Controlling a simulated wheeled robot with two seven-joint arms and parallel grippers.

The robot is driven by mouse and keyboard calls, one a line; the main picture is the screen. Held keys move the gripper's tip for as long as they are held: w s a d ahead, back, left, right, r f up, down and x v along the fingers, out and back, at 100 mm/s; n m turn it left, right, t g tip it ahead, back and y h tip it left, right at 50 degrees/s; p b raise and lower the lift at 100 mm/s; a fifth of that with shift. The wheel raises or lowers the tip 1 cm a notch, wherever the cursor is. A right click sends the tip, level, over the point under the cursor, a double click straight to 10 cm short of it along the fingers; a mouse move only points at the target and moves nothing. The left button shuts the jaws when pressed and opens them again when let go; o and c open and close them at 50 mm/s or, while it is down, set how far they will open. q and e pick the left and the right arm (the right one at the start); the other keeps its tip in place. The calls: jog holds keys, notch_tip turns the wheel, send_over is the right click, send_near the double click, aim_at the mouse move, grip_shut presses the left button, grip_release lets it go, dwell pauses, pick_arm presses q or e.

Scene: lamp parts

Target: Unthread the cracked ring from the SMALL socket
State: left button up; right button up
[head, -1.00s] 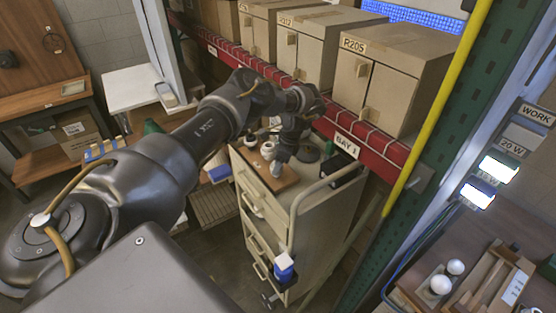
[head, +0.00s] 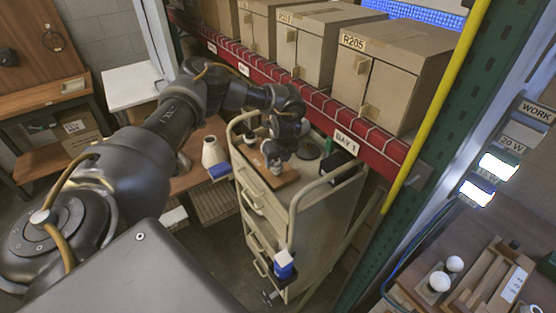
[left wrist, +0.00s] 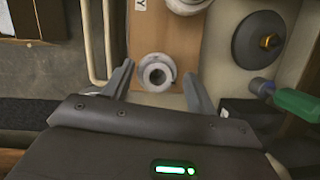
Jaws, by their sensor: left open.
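A pale, round, ring-topped socket (left wrist: 156,73) stands on a wooden board (left wrist: 155,40) on the cart top. It lies between the two spread fingers of my left gripper (left wrist: 158,69), which is open; I cannot tell any contact. A second pale round part (left wrist: 187,4) is cut off at the top of the left wrist view. In the head view my left gripper (head: 274,157) is low over the board (head: 272,184), and a pale part (head: 250,138) stands just behind it. No crack is discernible, and I cannot tell ring from socket. My right gripper is out of view.
A dark dome with a brass tip (left wrist: 258,40) and a green-handled tool (left wrist: 298,103) lie right of the board. The cart's rail (head: 297,207) edges its top. The red shelf beam (head: 372,153) runs close behind the cart. A white cone (head: 214,152) stands left.

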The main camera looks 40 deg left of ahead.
pick_arm(q)
jog(key=m, duration=0.2)
jog(key=shift+s+a+m+t, duration=0.2)
jog(key=shift+m+t, duration=0.2)
jog(key=shift+w+d+f+m+h+b, duration=0.15)
jog(key=shift+m+h+b, duration=0.2)
jog(key=shift+m, duration=0.45)
jog(key=shift+m+t+b, duration=0.3)
jog(key=shift+m, duration=0.3)
jog(key=m, duration=0.1)
jog(key=m+h+b, duration=0.1)
jog(key=m, duration=0.1)
jog(key=shift+a, duration=0.25)
jog(key=shift+d+m, duration=0.15)
jog(key=shift+m, duration=0.45)
jog(key=shift+c, duration=0.2)
